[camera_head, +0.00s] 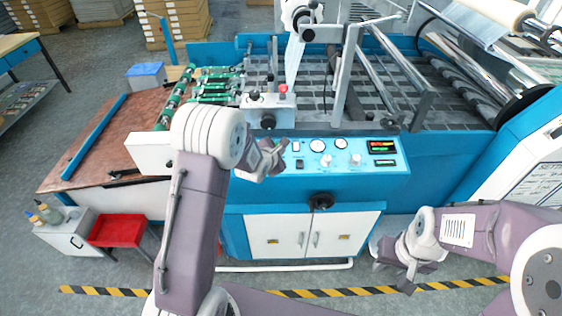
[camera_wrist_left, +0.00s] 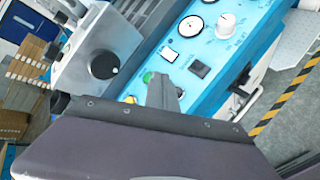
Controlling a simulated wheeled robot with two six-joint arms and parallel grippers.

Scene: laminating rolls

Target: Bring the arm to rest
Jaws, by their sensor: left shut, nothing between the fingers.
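My left gripper (camera_head: 275,155) is shut and empty. It is over the left end of the blue control panel (camera_head: 395,185) of the laminating machine and hides part of it. In the left wrist view the shut fingertips (camera_wrist_left: 165,92) are in front of the panel, near a green button and a yellow one. I cannot tell whether they touch it. My right gripper (camera_head: 408,280) hangs low at the lower right, in front of the machine and above the floor. Its fingers are too small and dark to tell whether they are open.
A grey block with a red button (camera_head: 283,88) and black knobs stands behind my left gripper. White cabinet doors (camera_head: 290,235) are below the panel. Floor with a yellow-black stripe (camera_head: 105,291) lies in front.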

